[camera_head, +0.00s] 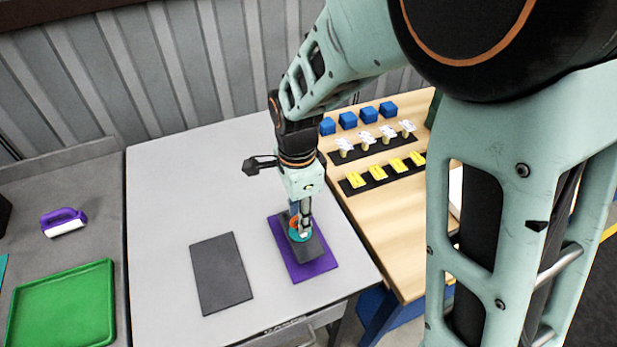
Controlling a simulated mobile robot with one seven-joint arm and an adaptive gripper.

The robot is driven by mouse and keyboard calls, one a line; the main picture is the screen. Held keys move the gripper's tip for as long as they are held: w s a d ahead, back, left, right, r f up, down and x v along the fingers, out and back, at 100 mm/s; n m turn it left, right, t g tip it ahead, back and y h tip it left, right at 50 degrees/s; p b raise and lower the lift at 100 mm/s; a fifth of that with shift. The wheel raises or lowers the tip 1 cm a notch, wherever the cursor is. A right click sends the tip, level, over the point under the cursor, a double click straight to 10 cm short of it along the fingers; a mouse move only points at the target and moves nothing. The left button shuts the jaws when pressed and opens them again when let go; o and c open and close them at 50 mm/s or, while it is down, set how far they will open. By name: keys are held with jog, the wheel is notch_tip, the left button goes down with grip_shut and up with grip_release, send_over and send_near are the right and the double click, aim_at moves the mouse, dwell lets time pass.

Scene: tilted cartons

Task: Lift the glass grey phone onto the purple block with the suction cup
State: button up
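The purple block (320,268) is a flat slab on the light grey table. The dark grey phone (309,250) lies over the purple block, a little turned against it, with purple showing around it. Whether it rests fully on the block or hovers just above it, I cannot tell. The suction cup (294,235), orange and teal, is on top of the phone and seems to touch it. My gripper (302,229) points down over the phone, its fingers closed around the suction cup; part of the cup is hidden behind them.
A dark grey flat mat (220,272) lies left of the block. The light grey table (165,205) is otherwise clear. A wooden table (352,203) at right holds blue blocks, white and yellow pieces. A green tray (62,310) and purple-handled tool (64,221) are at left.

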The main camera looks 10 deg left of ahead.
jog(key=shift+f, duration=0.15)
grip_shut()
dwell(0.4)
